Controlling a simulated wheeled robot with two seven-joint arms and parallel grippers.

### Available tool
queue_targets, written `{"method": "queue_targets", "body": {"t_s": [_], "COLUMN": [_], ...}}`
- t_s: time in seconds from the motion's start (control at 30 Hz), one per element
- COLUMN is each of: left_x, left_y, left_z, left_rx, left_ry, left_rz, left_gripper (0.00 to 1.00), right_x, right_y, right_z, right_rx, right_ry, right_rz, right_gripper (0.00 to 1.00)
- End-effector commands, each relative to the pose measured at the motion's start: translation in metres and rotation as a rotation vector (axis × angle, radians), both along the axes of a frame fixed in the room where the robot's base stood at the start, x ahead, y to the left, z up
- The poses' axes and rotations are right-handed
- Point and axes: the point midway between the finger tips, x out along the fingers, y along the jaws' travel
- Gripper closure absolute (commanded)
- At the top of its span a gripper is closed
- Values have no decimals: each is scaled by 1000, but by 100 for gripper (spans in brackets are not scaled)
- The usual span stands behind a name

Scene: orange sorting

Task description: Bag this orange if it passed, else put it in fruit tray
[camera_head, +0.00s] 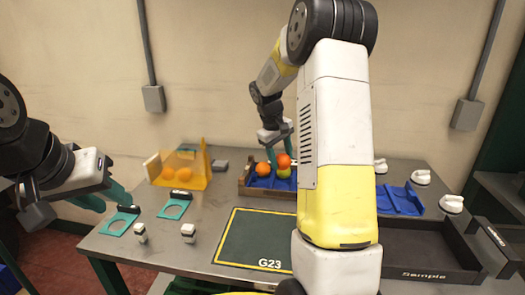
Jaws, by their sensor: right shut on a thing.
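My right gripper (282,153) reaches down over the wooden crate with a blue liner (268,191) at the table's back middle. It is shut on an orange (284,160), which shows between or just below its teal fingers. Another orange (263,169) and a yellow-green fruit (284,172) sit in the crate; part of the crate is hidden by my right arm. A yellow see-through bag-like container (196,181) stands to the left with oranges inside. My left gripper (107,202) is at the left table edge, its teal fingers apart and empty.
A dark green mat marked G23 (250,240) lies bare at the front middle. Teal tools (174,208) and small white pieces (188,233) lie near my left gripper.

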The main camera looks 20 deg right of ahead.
Motion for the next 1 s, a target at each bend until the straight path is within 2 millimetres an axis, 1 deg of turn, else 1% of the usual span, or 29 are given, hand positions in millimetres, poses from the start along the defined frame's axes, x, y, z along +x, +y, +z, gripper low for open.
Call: {"method": "queue_targets", "body": {"t_s": [0.17, 0.7, 0.83, 1.0], "left_x": [0, 0, 0, 0], "left_y": [0, 0, 0, 0], "left_z": [0, 0, 0, 0], "left_rx": [0, 0, 0, 0], "left_ry": [0, 0, 0, 0], "left_rz": [0, 0, 0, 0], "left_gripper": [64, 64, 64, 64], "right_x": [-1, 0, 0, 0], "right_y": [0, 0, 0, 0], "right_z": [-11, -62, -71, -76], "right_rx": [0, 0, 0, 0], "right_ry": [3, 2, 2, 1], "right_rz": [0, -1, -1, 0], "right_gripper": [92, 92, 92, 92]}}
